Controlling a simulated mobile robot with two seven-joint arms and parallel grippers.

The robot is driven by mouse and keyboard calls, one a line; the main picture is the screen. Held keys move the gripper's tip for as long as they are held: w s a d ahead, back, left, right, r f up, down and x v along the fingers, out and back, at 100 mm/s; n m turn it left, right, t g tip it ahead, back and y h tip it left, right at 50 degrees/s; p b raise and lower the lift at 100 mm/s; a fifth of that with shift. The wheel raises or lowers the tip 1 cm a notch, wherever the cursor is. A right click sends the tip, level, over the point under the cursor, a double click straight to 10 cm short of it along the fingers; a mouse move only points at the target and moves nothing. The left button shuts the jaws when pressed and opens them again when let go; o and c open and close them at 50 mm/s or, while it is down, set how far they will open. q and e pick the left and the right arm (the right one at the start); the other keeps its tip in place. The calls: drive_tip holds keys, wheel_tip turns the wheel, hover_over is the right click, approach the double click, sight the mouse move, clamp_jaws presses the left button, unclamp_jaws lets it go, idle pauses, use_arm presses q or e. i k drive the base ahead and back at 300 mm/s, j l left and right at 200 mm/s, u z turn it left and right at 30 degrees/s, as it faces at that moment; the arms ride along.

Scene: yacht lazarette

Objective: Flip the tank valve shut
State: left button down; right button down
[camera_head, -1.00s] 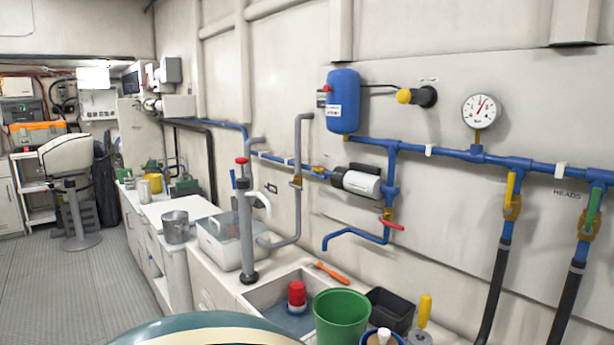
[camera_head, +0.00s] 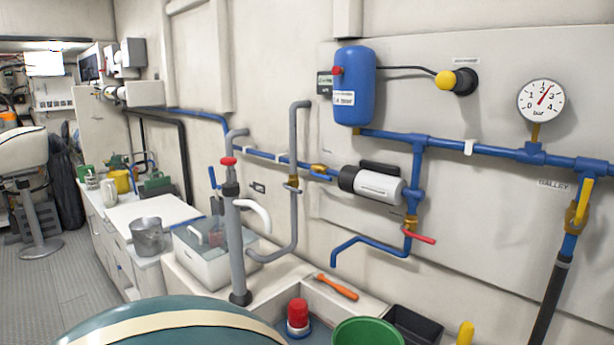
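No valve in view carries a label that I can read as the tank valve. A brass valve with a blue handle (camera_head: 319,172) sits on the blue pipe left of the white pump. A brass valve with a red lever (camera_head: 419,238) is on the pipe below the pump; its lever points right and slightly down. A valve with a yellow lever (camera_head: 582,203) is under a label reading GALLEY at right; its lever points up, roughly along the pipe. Neither of my grippers is in view.
A blue pressure tank (camera_head: 355,87), the pump (camera_head: 378,187) and a gauge (camera_head: 541,101) are on the wall. Below are a grey hand pump (camera_head: 235,245), a green bucket (camera_head: 368,333), a black bin (camera_head: 415,325) and an orange-handled tool (camera_head: 337,287). Floor shows at left.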

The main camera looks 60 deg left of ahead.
sight(312, 173)
drive_tip(key=j, duration=2.1)
drive_tip(key=l, duration=0.2)
